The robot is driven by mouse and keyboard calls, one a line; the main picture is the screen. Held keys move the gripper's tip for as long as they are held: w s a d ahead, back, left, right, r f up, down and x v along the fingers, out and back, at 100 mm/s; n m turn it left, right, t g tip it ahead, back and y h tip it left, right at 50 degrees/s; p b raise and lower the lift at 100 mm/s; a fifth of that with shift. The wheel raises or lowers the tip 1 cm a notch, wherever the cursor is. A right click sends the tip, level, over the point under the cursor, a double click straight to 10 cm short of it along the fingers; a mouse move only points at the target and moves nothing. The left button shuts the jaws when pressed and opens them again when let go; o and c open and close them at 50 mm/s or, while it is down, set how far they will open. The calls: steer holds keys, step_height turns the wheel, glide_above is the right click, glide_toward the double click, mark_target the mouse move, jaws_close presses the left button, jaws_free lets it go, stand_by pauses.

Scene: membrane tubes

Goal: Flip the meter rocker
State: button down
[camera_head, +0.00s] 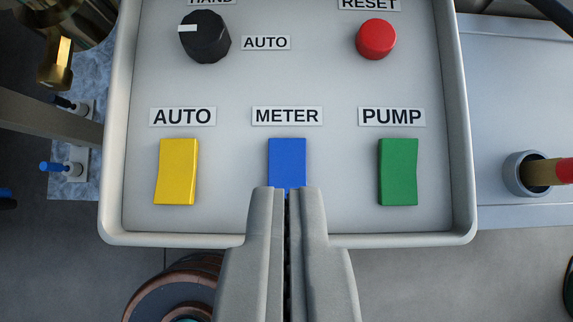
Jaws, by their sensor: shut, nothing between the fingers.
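The meter rocker (287,161) is a blue upright switch under the METER label (287,116), in the middle of the bottom row on a grey control panel (235,228). My gripper (287,190) is shut and empty, with its fingertips at the lower end of the blue rocker. The fingers hide the rocker's lower edge. I cannot tell whether the tips touch it or hover in front of it.
A yellow AUTO rocker (176,172) is on the left and a green PUMP rocker (398,172) on the right. Above are a black knob (206,38) and a red RESET button (376,39). The panel has a raised rim. Pipes and fittings lie beyond it.

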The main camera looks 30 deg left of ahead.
mark_target(286, 166)
steer(key=f, duration=0.4)
steer(key=shift+w+a, duration=0.15)
steer(key=shift+w, duration=0.1)
steer(key=shift+f, duration=0.6)
steer(key=shift+s+f, duration=0.15)
steer(key=shift+f, duration=0.2)
steer(key=shift+r, duration=0.3)
steer(key=shift+r, duration=0.6)
